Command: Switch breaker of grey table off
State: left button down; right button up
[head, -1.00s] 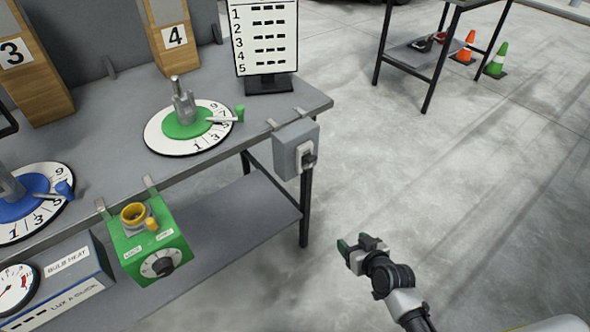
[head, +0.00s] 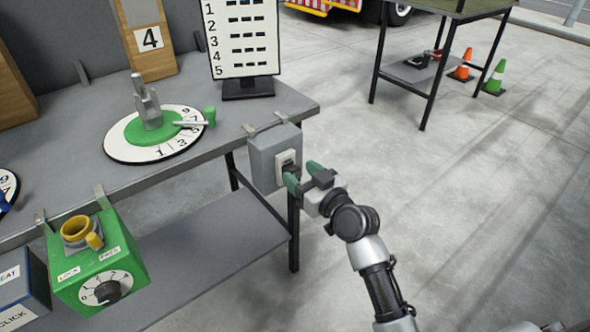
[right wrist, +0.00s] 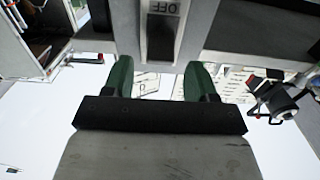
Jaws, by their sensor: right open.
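The grey breaker box (head: 267,152) hangs by clips at the right front corner of the grey table (head: 222,137). Its dark switch lever (head: 290,182) sits on a light plate on the box's right face. My right gripper (head: 303,175) is open, its two green fingers pointing at the lever. In the right wrist view the fingers (right wrist: 157,80) stand apart, with the dark switch (right wrist: 161,38) ahead between them and the word OFF at its top. I cannot tell whether a finger touches the lever. My left gripper is not in view.
A green box (head: 97,262) with a yellow ring and dial hangs on the table's front edge. A green dial disc (head: 150,130) and a number board (head: 243,40) stand on top. Clear floor lies right, with another table and cones (head: 495,78) behind.

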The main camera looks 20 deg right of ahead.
aim_at(291, 169)
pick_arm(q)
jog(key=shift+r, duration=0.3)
pick_arm(e)
jog(key=shift+x, duration=1.25)
jog(key=c, duration=0.9)
